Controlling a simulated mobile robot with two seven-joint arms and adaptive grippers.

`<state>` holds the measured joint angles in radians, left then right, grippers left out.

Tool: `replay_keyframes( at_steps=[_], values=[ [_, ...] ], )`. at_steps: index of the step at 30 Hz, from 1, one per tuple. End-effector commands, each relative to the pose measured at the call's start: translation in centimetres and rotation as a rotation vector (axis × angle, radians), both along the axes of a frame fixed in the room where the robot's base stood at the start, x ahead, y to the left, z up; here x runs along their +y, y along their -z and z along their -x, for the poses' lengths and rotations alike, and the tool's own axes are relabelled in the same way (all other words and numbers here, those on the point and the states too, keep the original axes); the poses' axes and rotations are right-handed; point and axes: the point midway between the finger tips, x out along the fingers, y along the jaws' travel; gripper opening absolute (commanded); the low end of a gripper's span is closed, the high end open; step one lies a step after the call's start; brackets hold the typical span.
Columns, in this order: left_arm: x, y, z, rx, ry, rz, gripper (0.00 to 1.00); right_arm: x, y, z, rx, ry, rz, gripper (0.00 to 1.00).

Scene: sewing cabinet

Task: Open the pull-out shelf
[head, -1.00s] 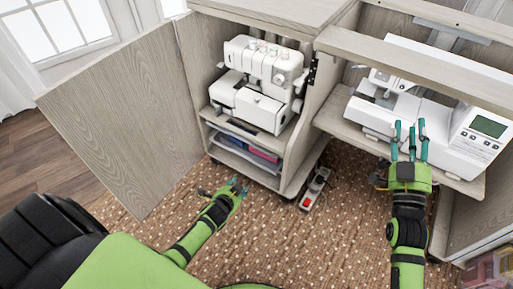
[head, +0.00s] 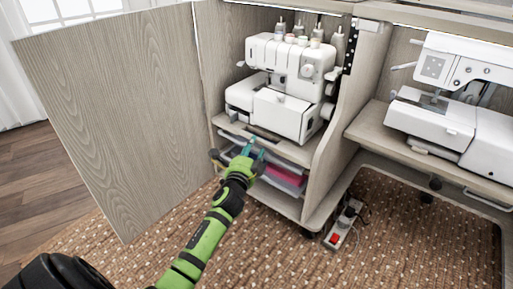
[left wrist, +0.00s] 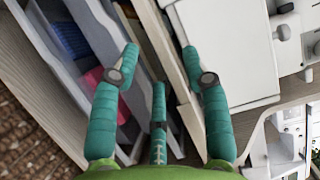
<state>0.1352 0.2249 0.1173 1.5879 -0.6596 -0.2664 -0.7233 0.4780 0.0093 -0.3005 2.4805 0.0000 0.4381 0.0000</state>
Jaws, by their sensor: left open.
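The pull-out shelf (head: 292,150) is the pale wood board under the white overlock machine (head: 285,88), in the left cabinet bay. It sits inside the bay, with a dark slot near its front. My left gripper (head: 254,152) is at the shelf's front, beside the slot, with open teal fingers. In the left wrist view, the open fingers lie on both sides of the pale board edge (left wrist: 170,50), with the machine's white body to the right. I cannot tell whether they touch it. My right gripper is out of view.
Drawers (head: 284,178) with coloured contents lie below the shelf. The cabinet door (head: 115,120) stands open at left. A sewing machine (head: 450,110) is in the right bay. A power strip (head: 342,225) lies on the carpet.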

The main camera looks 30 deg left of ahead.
Motion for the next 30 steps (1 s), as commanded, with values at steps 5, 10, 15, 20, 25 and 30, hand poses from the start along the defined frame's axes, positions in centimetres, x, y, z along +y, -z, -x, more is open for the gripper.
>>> replay_keyframes(
  at_steps=[5, 10, 15, 20, 25, 30],
  values=[
    [1.0, 0.3, -2.8, -0.001, -0.001, -0.001, 0.46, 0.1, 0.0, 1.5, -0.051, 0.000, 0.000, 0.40],
    [1.4, 0.2, -4.3, 0.001, -0.001, 0.001, 0.46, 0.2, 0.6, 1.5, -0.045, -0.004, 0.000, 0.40],
    [1.5, 0.1, -4.8, 0.001, 0.000, 0.003, 0.46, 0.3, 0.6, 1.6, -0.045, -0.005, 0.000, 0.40],
    [1.5, 0.1, -4.7, 0.001, 0.000, 0.003, 0.46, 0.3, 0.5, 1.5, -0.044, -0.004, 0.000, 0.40],
    [1.5, 0.1, -4.7, 0.002, 0.000, 0.003, 0.00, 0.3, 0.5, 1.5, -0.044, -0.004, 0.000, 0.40],
    [1.5, 0.1, -4.7, 0.002, 0.000, 0.002, 0.00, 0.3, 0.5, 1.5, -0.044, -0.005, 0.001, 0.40]
  ],
)
